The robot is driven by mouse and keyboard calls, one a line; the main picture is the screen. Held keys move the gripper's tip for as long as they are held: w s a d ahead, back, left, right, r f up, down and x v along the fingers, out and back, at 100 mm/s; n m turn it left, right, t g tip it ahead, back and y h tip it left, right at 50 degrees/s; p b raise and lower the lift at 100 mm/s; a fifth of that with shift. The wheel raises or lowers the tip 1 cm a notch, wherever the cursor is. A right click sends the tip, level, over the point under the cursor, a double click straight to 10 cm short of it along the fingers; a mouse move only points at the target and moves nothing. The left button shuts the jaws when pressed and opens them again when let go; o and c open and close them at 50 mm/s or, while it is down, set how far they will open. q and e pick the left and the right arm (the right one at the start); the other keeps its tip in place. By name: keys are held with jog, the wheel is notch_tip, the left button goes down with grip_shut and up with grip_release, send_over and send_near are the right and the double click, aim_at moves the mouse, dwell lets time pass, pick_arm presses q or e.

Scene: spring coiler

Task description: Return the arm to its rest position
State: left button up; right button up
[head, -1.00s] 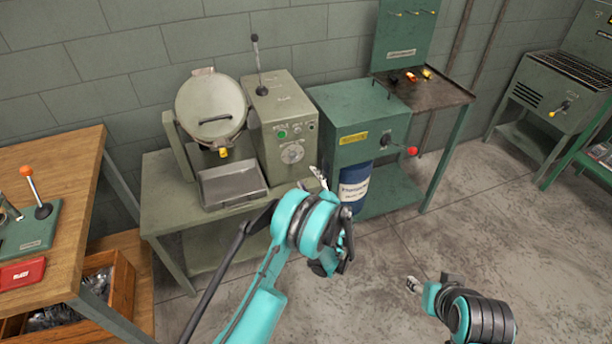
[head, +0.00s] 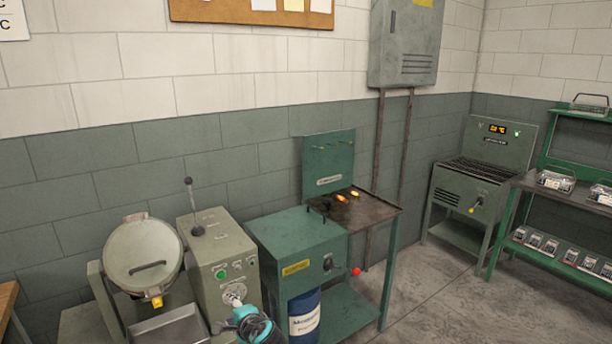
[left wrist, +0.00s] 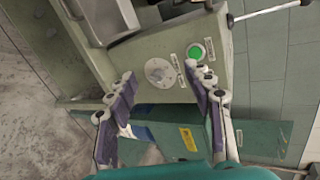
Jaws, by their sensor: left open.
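My left gripper (head: 236,300) shows at the bottom edge of the head view, in front of the grey-green control box (head: 205,240). Most of my left arm is below the picture. In the left wrist view, the left gripper (left wrist: 160,74) is open, with its two purple-padded fingers spread apart and nothing between them. The box's round dial (left wrist: 160,72) and green button (left wrist: 196,51) appear beyond the fingertips. I cannot tell how far the fingers are from the box. My right gripper is not in view.
A round-lidded machine (head: 142,258) stands left of the control box. Right of it are a green cabinet (head: 300,232) with a red-knobbed lever and a blue drum (head: 305,302) below. A grill-like unit (head: 475,180) and shelf rack (head: 550,253) stand further right. The floor (head: 440,300) between is clear.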

pick_arm(q)
jog(key=s+r+n+g+h, duration=0.1)
jog(key=s+r+n+h, duration=0.15)
jog(key=s, duration=0.55)
jog(key=s+r+n+g+h, duration=0.1)
jog(key=s+r+n, duration=0.25)
jog(key=s, duration=0.45)
jog(key=s+d+f+n+h, duration=0.1)
jog(key=s+d+n+h, duration=0.1)
jog(key=s, duration=0.6)
jog(key=s+d+f+n+g+h, duration=0.1)
jog(key=s+n, duration=0.3)
jog(key=s, duration=0.4)
jog(key=shift+d+f+h, duration=0.3)
jog(key=shift+d+h, duration=0.25)
jog(key=shift+h, duration=0.1)
jog(key=shift+s, duration=0.1)
